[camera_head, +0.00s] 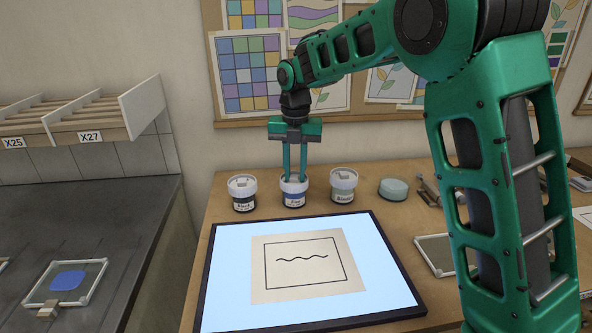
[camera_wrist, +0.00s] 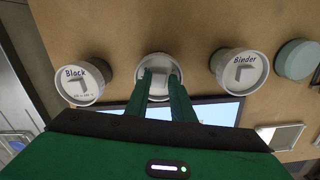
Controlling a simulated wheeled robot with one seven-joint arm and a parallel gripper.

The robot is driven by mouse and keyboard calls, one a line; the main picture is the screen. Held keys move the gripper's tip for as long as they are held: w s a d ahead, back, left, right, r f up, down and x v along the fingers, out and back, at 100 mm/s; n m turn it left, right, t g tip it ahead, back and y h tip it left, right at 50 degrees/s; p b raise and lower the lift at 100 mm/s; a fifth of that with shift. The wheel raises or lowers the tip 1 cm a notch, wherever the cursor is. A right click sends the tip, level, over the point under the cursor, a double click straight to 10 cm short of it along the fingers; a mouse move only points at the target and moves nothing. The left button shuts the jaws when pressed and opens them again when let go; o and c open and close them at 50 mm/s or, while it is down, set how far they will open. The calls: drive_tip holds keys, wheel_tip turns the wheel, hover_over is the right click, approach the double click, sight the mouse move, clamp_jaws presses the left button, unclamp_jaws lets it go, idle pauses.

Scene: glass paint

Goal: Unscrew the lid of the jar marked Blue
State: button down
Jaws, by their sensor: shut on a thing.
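The jar marked Blue (camera_head: 293,198) stands upright in the middle of a row of three jars at the back of the wooden table. Its white lid (camera_head: 294,184) is on the jar. My gripper (camera_head: 294,177) points straight down from above, its two green fingers shut on the lid's raised grip. In the wrist view the fingertips (camera_wrist: 163,72) close around the small block on top of the lid (camera_wrist: 152,92). The fingers hide part of the lid, and the jar's label is hidden in that view.
A jar marked Black (camera_head: 243,192) stands left and a Binder jar (camera_head: 343,186) right, both lidded and close by. A light panel (camera_head: 385,245) with a drawn sheet lies in front. A teal round thing (camera_head: 393,188) sits farther right. A grey counter (camera_head: 100,215) is at left.

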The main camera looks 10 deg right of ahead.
drive_tip(key=shift+s+d+f, duration=0.15)
drive_tip(key=shift+f, duration=0.7)
drive_tip(key=n, duration=0.5)
drive_tip(key=shift+n, duration=0.8)
drive_tip(key=shift+w+r, duration=0.25)
drive_tip(key=shift+r, duration=0.2)
drive_tip(key=shift+w+r, duration=0.3)
